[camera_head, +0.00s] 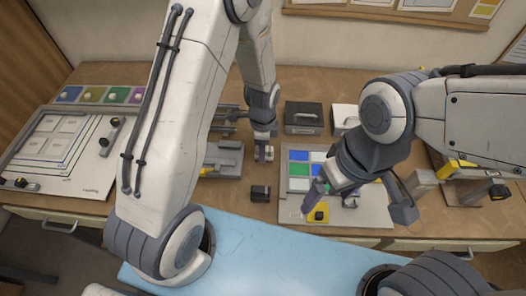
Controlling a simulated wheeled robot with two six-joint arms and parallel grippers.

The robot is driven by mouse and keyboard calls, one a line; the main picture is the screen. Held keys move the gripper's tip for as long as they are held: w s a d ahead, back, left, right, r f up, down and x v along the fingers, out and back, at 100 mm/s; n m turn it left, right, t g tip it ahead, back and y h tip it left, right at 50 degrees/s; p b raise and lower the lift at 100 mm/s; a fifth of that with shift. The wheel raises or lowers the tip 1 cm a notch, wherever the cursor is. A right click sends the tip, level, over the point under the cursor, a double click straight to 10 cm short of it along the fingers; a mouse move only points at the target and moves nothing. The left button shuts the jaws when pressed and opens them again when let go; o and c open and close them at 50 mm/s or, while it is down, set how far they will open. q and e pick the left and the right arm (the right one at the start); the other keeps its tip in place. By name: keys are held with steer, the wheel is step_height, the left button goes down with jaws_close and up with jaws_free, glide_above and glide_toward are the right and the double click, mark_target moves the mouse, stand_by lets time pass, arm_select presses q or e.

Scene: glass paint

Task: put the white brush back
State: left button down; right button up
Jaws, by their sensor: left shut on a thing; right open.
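My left gripper (264,145) points down over the middle of the table and is shut on a small white piece (264,155), which looks like part of the white brush. Most of that brush is hidden or too small to make out. Grey holders (224,158) stand just left of this gripper. My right gripper (360,200) is open, with its fingers spread above the panel with coloured squares (287,212). I see nothing held between them.
A dark box (303,117) and a white box (343,119) stand behind. A small black block (260,193) sits near the front edge. A framed sheet (62,148) lies at left, with coloured tiles (94,95) behind it. Grey and yellow stands (422,184) are at right.

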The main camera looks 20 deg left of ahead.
arm_select(q)
step_height(320, 180, down, 3)
steer(key=shift+r+p, duration=0.2)
steer(key=shift+p, duration=0.1)
steer(key=shift+f, duration=0.2)
steer(key=shift+c, duration=1.5)
jaws_free()
